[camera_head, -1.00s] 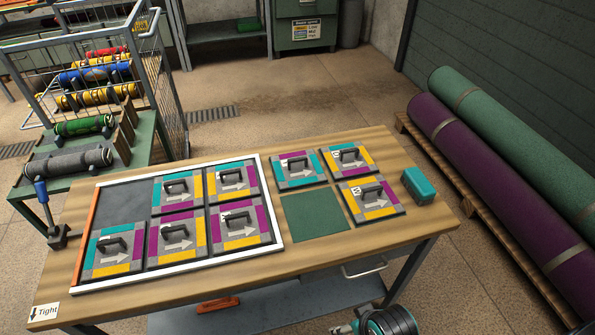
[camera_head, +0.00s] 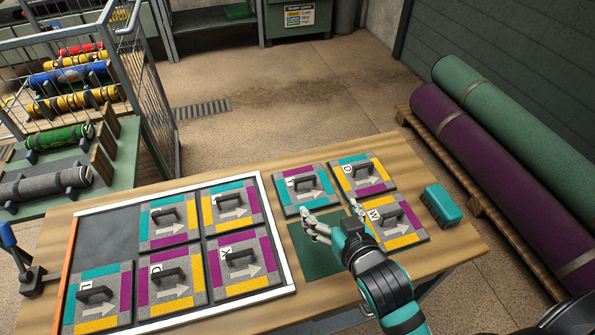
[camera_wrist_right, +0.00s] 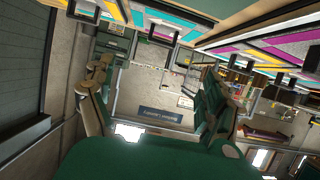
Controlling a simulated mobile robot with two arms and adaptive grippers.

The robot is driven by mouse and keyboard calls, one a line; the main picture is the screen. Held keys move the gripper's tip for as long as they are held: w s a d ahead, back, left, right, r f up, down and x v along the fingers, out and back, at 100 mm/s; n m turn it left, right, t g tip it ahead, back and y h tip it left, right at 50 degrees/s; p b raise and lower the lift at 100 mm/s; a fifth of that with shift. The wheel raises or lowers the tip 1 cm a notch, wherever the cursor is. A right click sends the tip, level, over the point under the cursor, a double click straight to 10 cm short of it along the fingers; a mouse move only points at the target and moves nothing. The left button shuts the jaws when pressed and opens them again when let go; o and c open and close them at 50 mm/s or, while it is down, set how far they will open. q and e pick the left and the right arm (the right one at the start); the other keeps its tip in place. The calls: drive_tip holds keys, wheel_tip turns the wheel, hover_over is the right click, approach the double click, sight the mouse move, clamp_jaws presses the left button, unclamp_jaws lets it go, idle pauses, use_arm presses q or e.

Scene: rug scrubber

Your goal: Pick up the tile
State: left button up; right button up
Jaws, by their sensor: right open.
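Several square tiles with grey, teal, yellow and purple parts, white arrows and dark handles lie on the wooden table. Three are outside the white frame: an upper-left tile (camera_head: 292,207), an upper-right tile (camera_head: 345,163) and a lower-right tile (camera_head: 410,238). Others sit inside the frame, such as the tile (camera_head: 262,284) nearest the green square. My right gripper (camera_head: 333,214) is open and empty above the green square, between these tiles; its arm overlaps the lower-right tile's left edge. Its spread fingers show in the wrist view (camera_wrist_right: 156,70), with tile parts along the top. My left gripper is out of view.
The white frame (camera_head: 268,222) has a bare dark slot (camera_head: 105,235) at its upper left. A dark green square (camera_head: 312,262) lies beside it. A teal block (camera_head: 442,205) is at the table's right. Rolled rugs (camera_head: 490,165) lie on a pallet; a wire cage (camera_head: 135,60) stands at left.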

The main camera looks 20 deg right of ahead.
drive_tip(key=w, duration=0.2)
approach(306, 179)
drive_tip(key=x, duration=0.5)
drive_tip(key=shift+w+r, duration=0.1)
drive_tip(key=shift+r, duration=0.05)
drive_tip(key=shift+f+p+x, duration=0.1)
drive_tip(key=shift+p+x, duration=0.1)
drive_tip(key=shift+x, duration=1.2)
drive_tip(key=shift+f+p+x, duration=0.15)
drive_tip(key=shift+p+x, duration=0.05)
drive_tip(key=shift+x, duration=1.2)
drive_tip(key=shift+a, duration=0.1)
drive_tip(key=c, duration=1.5)
drive_tip(key=shift+r, duration=0.1)
